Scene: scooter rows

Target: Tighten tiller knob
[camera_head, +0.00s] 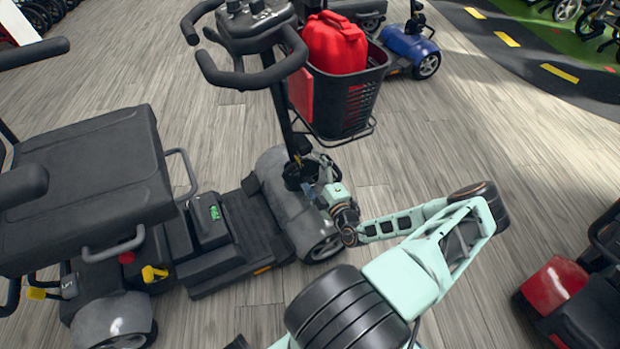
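A grey mobility scooter stands in the middle of the camera_head view. Its black tiller (282,112) rises from the front deck to looped handlebars (252,50) at the top. The joint at the tiller's foot (292,178) is dark and cluttered. I cannot pick out the tiller knob for certain there. My mint-green arm reaches in from the lower right, and my gripper (316,172) is right beside the tiller's foot, above the front wheel cover. The fingers are dark, small and partly hidden, so I cannot tell whether they are open, shut or touching the knob.
A black basket (350,97) with a red container (335,43) hangs in front of the tiller, just above my gripper. The scooter's seat (90,180) fills the left. A blue scooter (408,45) stands behind, a red one (556,284) at right. Wooden floor (450,130) between is clear.

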